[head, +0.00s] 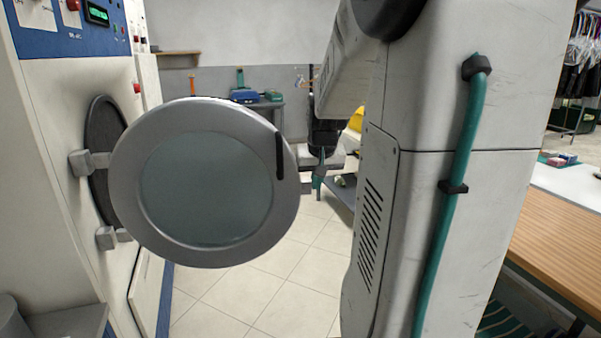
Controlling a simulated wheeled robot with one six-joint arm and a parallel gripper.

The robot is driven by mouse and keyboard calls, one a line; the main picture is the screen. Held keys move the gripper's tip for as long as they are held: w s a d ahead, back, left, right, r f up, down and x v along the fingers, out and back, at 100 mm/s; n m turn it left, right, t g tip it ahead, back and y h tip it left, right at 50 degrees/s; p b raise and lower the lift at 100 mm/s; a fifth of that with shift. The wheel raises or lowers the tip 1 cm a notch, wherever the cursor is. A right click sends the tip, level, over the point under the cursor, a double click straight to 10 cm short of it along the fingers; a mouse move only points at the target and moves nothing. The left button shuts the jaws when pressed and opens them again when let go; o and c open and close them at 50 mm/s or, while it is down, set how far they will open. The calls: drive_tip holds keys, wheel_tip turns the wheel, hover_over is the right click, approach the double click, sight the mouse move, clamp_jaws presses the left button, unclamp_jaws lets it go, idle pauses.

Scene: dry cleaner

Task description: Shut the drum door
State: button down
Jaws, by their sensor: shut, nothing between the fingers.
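The drum door (121,185) is a round grey metal ring with a tinted glass pane. It stands wide open, swung out from the white machine (60,120) on blocky hinges at its left side. A black vertical handle (280,155) sits near its right edge. Part of the dark drum opening (99,150) shows behind the hinges. My gripper (319,182) hangs pointing down just right of the door's right edge. It is shut and empty. Whether it touches the door cannot be told.
A wooden-topped counter (560,235) stands at the right. A table (262,106) with small items is at the back. Tiled floor (240,300) is clear below the door. A grey ledge (70,325) juts out at lower left.

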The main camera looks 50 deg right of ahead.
drive_tip(key=w+d+f, duration=0.3)
drive_tip(key=w+f, duration=0.1)
drive_tip(key=shift+w+d+f, duration=0.2)
drive_tip(key=shift+d+f, duration=0.05)
drive_tip(key=shift+d, duration=0.15)
drive_tip(key=shift+w, duration=0.1)
